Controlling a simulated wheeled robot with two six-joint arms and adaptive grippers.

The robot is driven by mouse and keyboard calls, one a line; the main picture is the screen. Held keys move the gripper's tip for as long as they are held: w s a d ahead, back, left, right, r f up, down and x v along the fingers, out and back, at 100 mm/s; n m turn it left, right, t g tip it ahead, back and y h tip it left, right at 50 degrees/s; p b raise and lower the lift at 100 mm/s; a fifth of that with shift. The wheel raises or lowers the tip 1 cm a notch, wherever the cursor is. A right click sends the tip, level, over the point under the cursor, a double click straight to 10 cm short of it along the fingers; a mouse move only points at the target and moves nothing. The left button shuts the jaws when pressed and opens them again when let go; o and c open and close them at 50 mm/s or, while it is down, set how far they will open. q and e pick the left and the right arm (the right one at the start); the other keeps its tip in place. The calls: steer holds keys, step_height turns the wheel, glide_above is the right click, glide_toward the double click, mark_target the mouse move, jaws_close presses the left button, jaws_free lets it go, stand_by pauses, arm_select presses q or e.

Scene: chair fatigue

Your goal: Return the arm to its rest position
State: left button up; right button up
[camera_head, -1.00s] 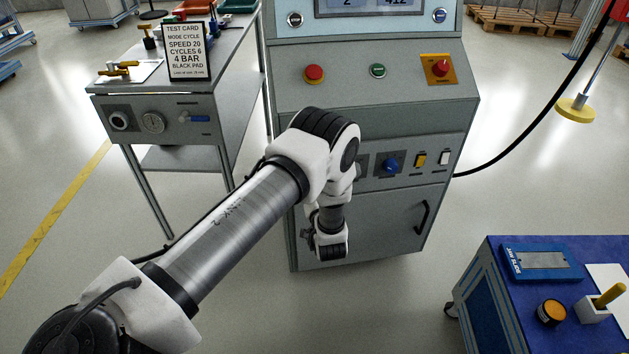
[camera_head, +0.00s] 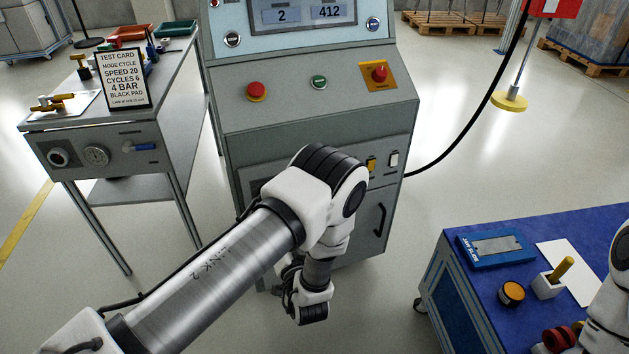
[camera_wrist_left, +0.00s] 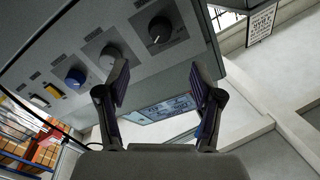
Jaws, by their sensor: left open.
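My left arm comes in from the lower left in the head view, in front of the grey test cabinet (camera_head: 300,115). Its wrist hangs low before the cabinet's lower front, and the gripper there is mostly hidden by my own links. In the left wrist view the left gripper (camera_wrist_left: 160,85) is open, with nothing between its two dark fingers.
A grey side table (camera_head: 110,145) with a test card (camera_head: 124,78) stands at left. A blue-topped cart (camera_head: 470,300) at lower right holds a blue case (camera_head: 496,248) and a yellow-handled tool in a white block (camera_head: 548,284). A black cable (camera_head: 470,130) runs right from the cabinet.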

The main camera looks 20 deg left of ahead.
arm_select(q)
steer(key=s+a+f+m+g+h, duration=0.1)
steer(key=s+a+f+g+h, duration=0.35)
steer(key=s+f, duration=0.3)
steer(key=s+d+f+g+h, duration=0.2)
steer(key=s+d+g+h, duration=0.15)
steer(key=s, duration=0.35)
steer(key=s+d+f+m+g+h, duration=0.1)
steer(key=s+d+f+g+h, duration=0.1)
steer(key=s+d, duration=0.35)
steer(key=s+d+f+g+h, duration=0.2)
steer(key=s+g, duration=0.1)
steer(key=s, duration=0.6)
step_height(320, 180, up, 16)
steer(key=p, duration=1.5)
steer(key=shift+w+a+p, duration=0.2)
steer(key=shift+a+p, duration=0.1)
steer(key=shift+a, duration=0.05)
